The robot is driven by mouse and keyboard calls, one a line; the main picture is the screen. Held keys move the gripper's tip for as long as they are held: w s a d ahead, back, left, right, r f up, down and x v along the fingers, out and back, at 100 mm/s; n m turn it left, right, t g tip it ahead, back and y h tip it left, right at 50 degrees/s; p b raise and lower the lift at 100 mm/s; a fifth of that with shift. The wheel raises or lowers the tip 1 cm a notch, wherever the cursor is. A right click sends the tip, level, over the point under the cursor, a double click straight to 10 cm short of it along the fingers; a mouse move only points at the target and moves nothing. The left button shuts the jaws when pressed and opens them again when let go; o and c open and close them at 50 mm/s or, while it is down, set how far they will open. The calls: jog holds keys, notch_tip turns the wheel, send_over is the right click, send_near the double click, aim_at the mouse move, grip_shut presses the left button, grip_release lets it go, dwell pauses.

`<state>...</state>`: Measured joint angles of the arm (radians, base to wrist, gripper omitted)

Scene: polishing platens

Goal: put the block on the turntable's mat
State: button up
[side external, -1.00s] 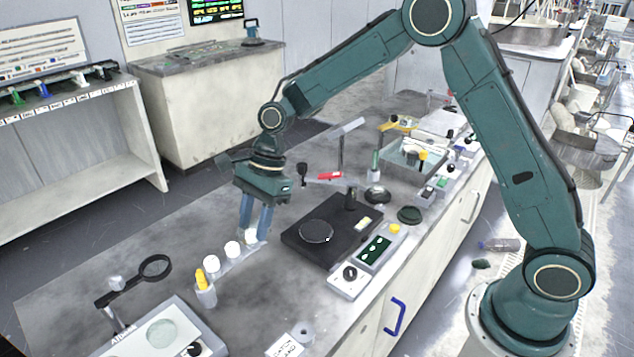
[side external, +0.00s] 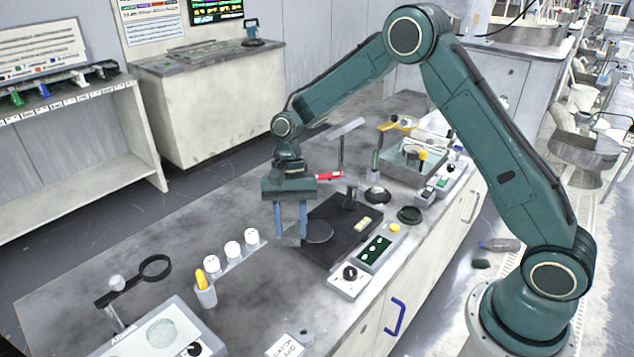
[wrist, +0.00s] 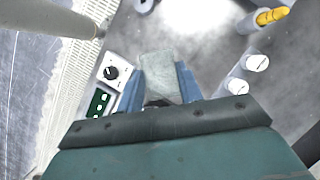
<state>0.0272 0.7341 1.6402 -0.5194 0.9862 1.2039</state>
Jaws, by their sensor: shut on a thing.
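My gripper (side external: 290,232) points down with its blue fingers shut on a grey block (side external: 289,241). In the wrist view the pale grey-green block (wrist: 160,75) sits between the two fingers. In the side view the block appears just left of the mat, by the base's left edge. I cannot tell its exact height. In the wrist view the gripper and block hide the mat.
White-capped jars (side external: 233,249) stand in a row to the left, near a cup with a yellow-topped item (side external: 206,293). A control box with a knob (side external: 349,281) sits in front of the turntable. A red-handled tool (side external: 329,175) and a grey stand (side external: 345,131) are behind.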

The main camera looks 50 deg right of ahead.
jog(key=s+d+f+n+g+h, duration=0.1)
jog(key=s+d+f+n+h, duration=0.1)
jog(key=d+n, duration=0.5)
jog(key=shift+s+d+f+n+g+h, duration=0.15)
jog(key=shift+s+f+n+g+h, duration=0.35)
jog(key=shift+s+n, duration=0.7)
jog(key=shift+r+t, duration=0.15)
jog(key=shift+t, duration=0.15)
jog(key=shift+w, duration=0.15)
jog(key=w+a+r+m+t+y, duration=0.1)
jog(key=w+r+m, duration=0.3)
jog(key=m, duration=0.5)
jog(key=w+a+r+m+t+y, duration=0.2)
jog(key=w+r+m+t+y, duration=0.1)
jog(key=w+m, duration=0.5)
jog(key=shift+w+a+r+m, duration=0.2)
jog(key=shift+w+r+m, duration=0.2)
jog(key=shift+m, duration=0.1)
jog(key=shift+f, duration=0.1)
notch_tip(320, 180, down, 16)
jog(key=shift+r, duration=0.15)
